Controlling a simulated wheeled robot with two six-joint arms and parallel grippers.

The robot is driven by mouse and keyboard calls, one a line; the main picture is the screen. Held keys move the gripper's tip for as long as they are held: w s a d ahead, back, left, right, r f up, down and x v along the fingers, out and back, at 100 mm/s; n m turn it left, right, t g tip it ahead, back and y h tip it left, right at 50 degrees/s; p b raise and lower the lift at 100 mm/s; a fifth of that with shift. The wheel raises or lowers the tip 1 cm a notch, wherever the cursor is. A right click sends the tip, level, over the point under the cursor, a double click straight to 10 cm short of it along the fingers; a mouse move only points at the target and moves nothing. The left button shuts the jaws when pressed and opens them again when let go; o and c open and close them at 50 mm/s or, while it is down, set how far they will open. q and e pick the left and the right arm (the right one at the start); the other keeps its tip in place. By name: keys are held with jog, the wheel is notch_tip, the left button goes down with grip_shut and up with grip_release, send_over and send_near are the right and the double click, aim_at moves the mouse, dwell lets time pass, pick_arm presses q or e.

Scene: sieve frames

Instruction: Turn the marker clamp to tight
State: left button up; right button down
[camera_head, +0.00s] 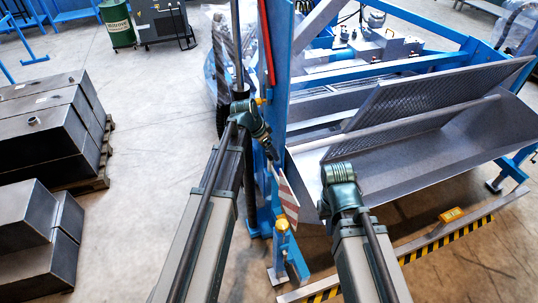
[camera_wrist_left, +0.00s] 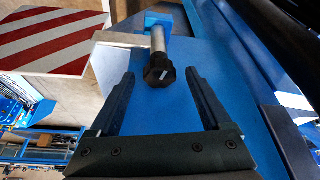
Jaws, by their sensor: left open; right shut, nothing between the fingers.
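My left gripper (camera_wrist_left: 158,78) is open, a finger on each side of the knob, with visible gaps; contact is not seen. In the head view the left wrist is close to the post and the knob is hidden. My right gripper (camera_head: 337,172) is shut and empty, right of the marker; its fingertips are hard to make out.
The blue post (camera_head: 273,95) stands upright in the middle. A grey metal trough (camera_head: 430,150) lies behind my right gripper. A yellow-black striped rail (camera_head: 430,248) runs along the floor at the right. Dark metal boxes (camera_head: 45,130) stand at the left. Floor between is clear.

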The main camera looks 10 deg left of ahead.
pick_arm(q)
grip_shut()
dwell(0.5)
jog(key=m, duration=0.1)
jog(key=m+g, duration=0.1)
jog(key=m, duration=0.1)
jog(key=m+h, duration=0.1)
jog(key=shift+w+a+m+g, duration=0.1)
jog(key=shift+w+m+g, duration=0.2)
jog(key=shift+m, duration=0.1)
jog(key=shift+m+g, duration=0.8)
jog(key=shift+m, duration=1.3)
